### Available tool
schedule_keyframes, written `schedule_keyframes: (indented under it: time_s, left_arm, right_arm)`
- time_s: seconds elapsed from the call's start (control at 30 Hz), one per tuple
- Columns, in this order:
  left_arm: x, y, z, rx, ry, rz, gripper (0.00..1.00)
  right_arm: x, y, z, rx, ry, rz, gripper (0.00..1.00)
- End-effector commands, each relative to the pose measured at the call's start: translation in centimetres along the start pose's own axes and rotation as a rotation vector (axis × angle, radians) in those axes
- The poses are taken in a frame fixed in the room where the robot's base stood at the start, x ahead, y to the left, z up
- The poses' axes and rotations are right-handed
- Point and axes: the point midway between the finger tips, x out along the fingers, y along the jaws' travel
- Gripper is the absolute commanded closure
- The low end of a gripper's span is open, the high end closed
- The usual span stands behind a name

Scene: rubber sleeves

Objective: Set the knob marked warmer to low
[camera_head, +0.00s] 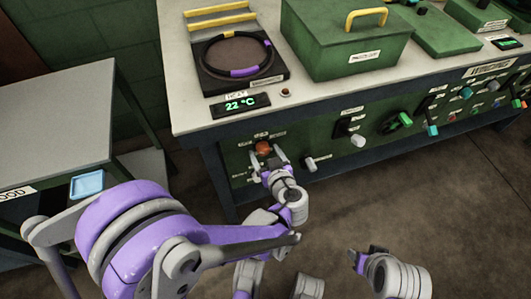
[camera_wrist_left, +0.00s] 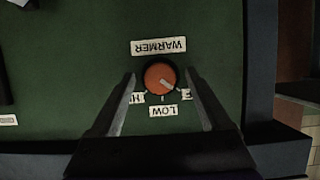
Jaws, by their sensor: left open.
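The warmer knob (camera_head: 263,147) is a round orange dial on the green front panel of the bench. In the left wrist view the knob (camera_wrist_left: 160,79) has a pale pointer aimed down and right, towards a partly hidden label at the right. The WARMER label (camera_wrist_left: 158,46) is upside down above it, the LOW label (camera_wrist_left: 163,111) is below and HI is at left. My left gripper (camera_head: 266,158) is open, its fingers on either side of the knob with visible gaps. My right gripper (camera_head: 362,260) seems to be at lower right, its jaws unclear.
The HEAT display (camera_head: 240,104) reads 22 °C on the bench top. A ring heater (camera_head: 240,58) and a green lidded box (camera_head: 345,40) stand behind it. A grey lever (camera_head: 317,162) and other controls line the panel to the right. A grey cart (camera_head: 55,125) stands at left.

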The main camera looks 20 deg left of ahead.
Motion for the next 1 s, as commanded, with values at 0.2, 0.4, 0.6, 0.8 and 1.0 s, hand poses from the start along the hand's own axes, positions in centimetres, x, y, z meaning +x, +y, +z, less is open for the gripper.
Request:
schedule_keyframes:
  time_s: [0.2, 0.4, 0.6, 0.8, 1.0]
  left_arm:
    - [-0.03, 0.0, -0.01, 0.0, 0.0, 0.0, 0.34]
    - [-0.03, 0.0, -0.01, 0.0, 0.0, 0.0, 0.7]
    - [-0.04, -0.01, -0.01, 0.0, 0.0, 0.0, 1.0]
    - [-0.04, 0.01, -0.01, 0.013, 0.0, -0.006, 1.0]
    - [-0.04, 0.08, -0.01, 0.079, 0.0, -0.034, 1.0]
  right_arm:
    - [-0.02, 0.0, 0.0, 0.0, 0.0, 0.0, 0.5]
    - [-0.02, 0.0, 0.0, 0.0, 0.0, 0.0, 0.5]
    - [-0.01, 0.0, 0.0, 0.0, 0.0, 0.0, 0.5]
    - [-0.04, 0.0, -0.01, 0.0, 0.0, 0.0, 0.5]
    - [-0.16, 0.0, -0.04, 0.0, 0.001, 0.0, 0.5]
